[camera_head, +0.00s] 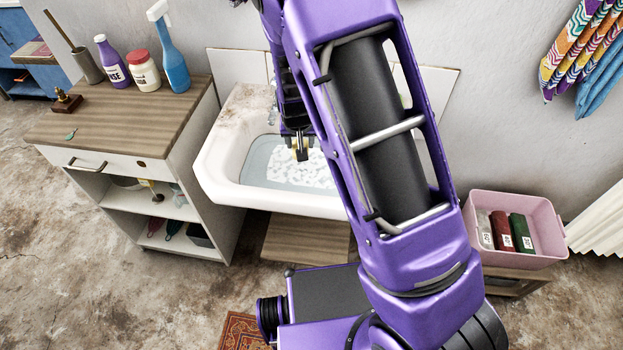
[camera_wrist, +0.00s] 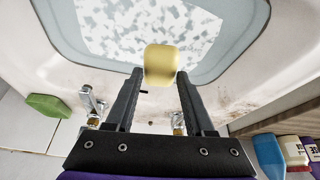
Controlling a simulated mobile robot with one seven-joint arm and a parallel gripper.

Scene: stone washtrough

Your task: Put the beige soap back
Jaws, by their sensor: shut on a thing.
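My gripper (camera_head: 300,145) hangs over the stone washtrough (camera_head: 223,172) in the head view. In the wrist view my gripper (camera_wrist: 159,76) is shut on the beige soap (camera_wrist: 161,62), a pale yellow block held between the fingertips. In the wrist view a green soap (camera_wrist: 48,107) lies on the ledge beside the taps (camera_wrist: 92,104). My arm hides the trough's right part in the head view.
A wooden-topped cabinet (camera_head: 125,118) stands left of the trough, with a purple bottle (camera_head: 111,62), a white jar with red lid (camera_head: 143,70) and a blue spray bottle (camera_head: 172,60). A pink bin (camera_head: 515,208) holds several items at right. Patterned cloths (camera_head: 585,45) hang upper right.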

